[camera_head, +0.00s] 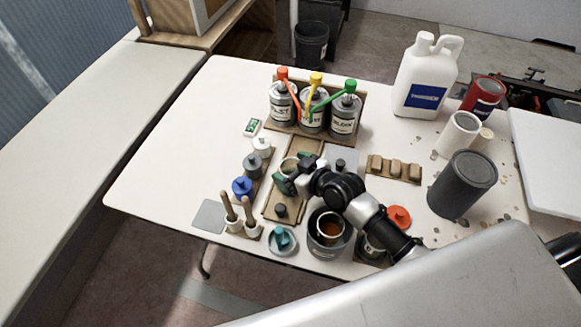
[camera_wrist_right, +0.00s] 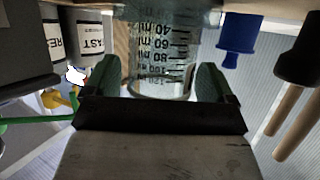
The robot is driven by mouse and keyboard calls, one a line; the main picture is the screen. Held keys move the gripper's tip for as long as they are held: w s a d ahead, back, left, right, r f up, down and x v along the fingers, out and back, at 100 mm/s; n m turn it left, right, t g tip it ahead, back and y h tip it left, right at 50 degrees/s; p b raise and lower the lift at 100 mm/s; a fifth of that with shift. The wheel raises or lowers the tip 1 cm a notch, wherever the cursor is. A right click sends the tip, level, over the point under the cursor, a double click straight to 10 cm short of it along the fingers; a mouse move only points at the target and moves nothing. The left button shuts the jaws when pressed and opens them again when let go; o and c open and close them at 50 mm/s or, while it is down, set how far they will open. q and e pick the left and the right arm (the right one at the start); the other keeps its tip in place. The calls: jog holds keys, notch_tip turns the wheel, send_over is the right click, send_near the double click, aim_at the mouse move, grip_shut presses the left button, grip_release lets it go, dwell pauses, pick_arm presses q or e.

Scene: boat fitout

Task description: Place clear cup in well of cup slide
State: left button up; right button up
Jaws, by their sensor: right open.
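The clear cup (camera_wrist_right: 160,50), with ml markings, stands between the green fingertips of my right gripper (camera_wrist_right: 155,80) in the right wrist view. These fingers are open around it. In the head view the cup (camera_head: 289,165) is partly hidden by my right gripper (camera_head: 286,183). The cup is over or on the long wooden cup slide (camera_head: 270,205), which has a dark knob near its front end. The well is hidden, so I cannot tell whether the cup sits in it. My left gripper is not in view.
Labelled cans with coloured pumps (camera_head: 312,115) stand behind. Small bottles (camera_head: 252,166) and upright wooden-handled tools (camera_head: 240,217) are left of the slide. A grey pot (camera_head: 328,247) is in front. A dark grey can (camera_head: 462,185) and a wooden block rack (camera_head: 395,168) are at right.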

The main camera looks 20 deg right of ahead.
jog(key=v, duration=0.7)
jog(key=shift+f, duration=0.1)
dwell(0.9)
